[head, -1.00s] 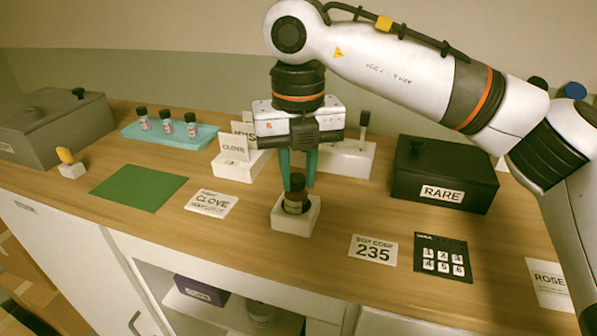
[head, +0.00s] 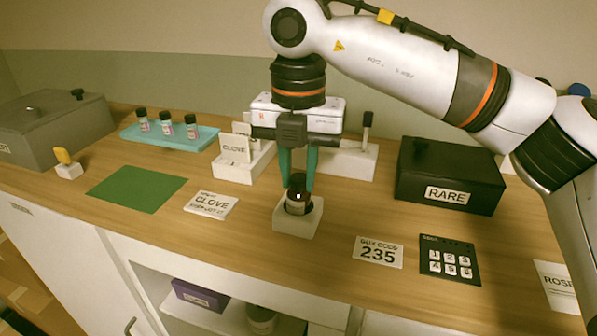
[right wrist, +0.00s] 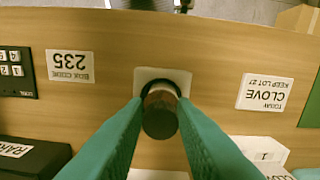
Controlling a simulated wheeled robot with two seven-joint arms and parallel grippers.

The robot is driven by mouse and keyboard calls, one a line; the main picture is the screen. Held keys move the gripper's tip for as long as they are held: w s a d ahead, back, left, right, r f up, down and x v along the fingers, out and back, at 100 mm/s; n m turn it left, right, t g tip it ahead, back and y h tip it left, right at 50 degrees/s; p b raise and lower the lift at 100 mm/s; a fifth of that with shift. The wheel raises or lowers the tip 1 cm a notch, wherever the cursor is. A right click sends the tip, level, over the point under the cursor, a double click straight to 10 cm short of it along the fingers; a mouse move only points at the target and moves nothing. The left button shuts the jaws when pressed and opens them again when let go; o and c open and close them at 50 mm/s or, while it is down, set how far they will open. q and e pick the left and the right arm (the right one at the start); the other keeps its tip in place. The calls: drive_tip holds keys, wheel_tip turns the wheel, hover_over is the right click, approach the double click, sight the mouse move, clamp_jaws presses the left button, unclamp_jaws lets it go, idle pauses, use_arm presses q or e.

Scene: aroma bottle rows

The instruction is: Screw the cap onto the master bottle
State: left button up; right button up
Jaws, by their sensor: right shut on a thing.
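The master bottle (head: 298,205) is brown and stands upright in a white square holder (head: 297,222) on the wooden counter. A dark cap (head: 298,180) sits at its top. In the right wrist view the round dark cap (right wrist: 160,122) covers much of the brown bottle (right wrist: 161,97). My right gripper (head: 298,183) points straight down over the holder, its green fingers shut on the cap from both sides. Whether the cap's thread is engaged cannot be seen. My left gripper is in neither view.
A black RARE box (head: 450,178), a keypad (head: 449,262) and a code card (head: 379,252) lie right of the holder. A CLOVE card (head: 211,204), green mat (head: 137,189) and teal tray (head: 170,139) with small bottles are left. White stands (head: 345,160) are close behind.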

drive_tip(key=shift+w+f+m, duration=0.2)
drive_tip(key=shift+m, duration=0.3)
drive_tip(key=shift+m+b, duration=0.3)
drive_tip(key=shift+m, duration=0.3)
drive_tip(key=shift+m+b, duration=0.3)
drive_tip(key=shift+m, duration=0.5)
drive_tip(key=shift+m+b, duration=0.35)
drive_tip(key=shift+m, duration=0.55)
drive_tip(key=o, duration=0.9)
drive_tip(key=shift+w+d, duration=0.1)
drive_tip(key=shift+w, duration=0.05)
drive_tip(key=shift+o, duration=0.5)
drive_tip(key=shift+w+f, duration=0.1)
drive_tip(key=shift+w, duration=0.05)
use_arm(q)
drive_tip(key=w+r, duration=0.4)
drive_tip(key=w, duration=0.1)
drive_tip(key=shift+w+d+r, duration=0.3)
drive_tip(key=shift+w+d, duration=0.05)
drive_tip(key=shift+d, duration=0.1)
use_arm(e)
drive_tip(key=shift+s, duration=0.2)
